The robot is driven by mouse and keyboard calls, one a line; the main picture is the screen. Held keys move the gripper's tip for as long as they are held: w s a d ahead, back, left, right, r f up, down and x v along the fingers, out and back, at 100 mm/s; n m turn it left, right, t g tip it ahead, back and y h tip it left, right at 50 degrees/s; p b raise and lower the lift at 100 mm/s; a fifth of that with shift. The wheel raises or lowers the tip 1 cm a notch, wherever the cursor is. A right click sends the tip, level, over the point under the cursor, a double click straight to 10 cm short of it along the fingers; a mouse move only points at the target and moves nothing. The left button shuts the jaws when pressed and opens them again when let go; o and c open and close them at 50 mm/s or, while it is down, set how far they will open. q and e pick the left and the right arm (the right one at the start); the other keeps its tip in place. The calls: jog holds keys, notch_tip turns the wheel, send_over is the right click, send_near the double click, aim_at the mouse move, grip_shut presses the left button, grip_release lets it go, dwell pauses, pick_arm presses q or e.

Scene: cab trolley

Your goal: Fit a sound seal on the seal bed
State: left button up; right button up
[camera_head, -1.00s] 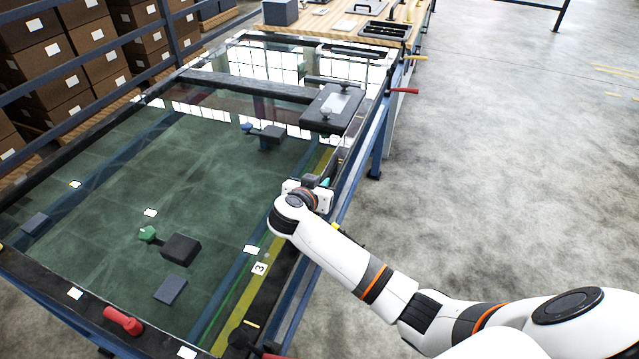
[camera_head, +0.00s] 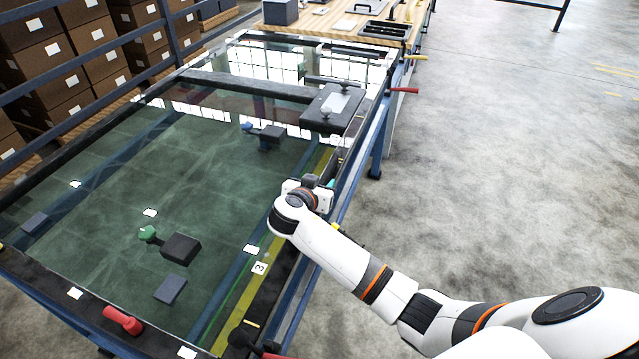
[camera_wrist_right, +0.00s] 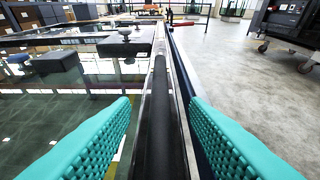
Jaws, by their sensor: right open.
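My right gripper (camera_head: 320,184) is over the right long edge of a large glass-topped trolley. In the wrist view its two teal pads (camera_wrist_right: 160,118) stand wide apart, with nothing gripped. A long black strip (camera_wrist_right: 160,120) runs along the edge between the pads; I cannot tell whether it is a seal or part of the frame. The black edge also shows in the head view (camera_head: 273,290), partly hidden by my right wrist. I cannot make out the seal bed or any loose seal for certain. My left gripper is not in view.
A dark block with knobs (camera_head: 333,108) sits at the glass's far right. Blue-knobbed (camera_head: 268,134) and green-knobbed (camera_head: 178,248) dark blocks rest on the glass (camera_head: 110,200). Red (camera_head: 405,91) and yellow (camera_head: 415,58) handles stick out rightward.

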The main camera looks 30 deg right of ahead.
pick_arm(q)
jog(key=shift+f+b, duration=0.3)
pick_arm(e)
jog(key=v, duration=1.2)
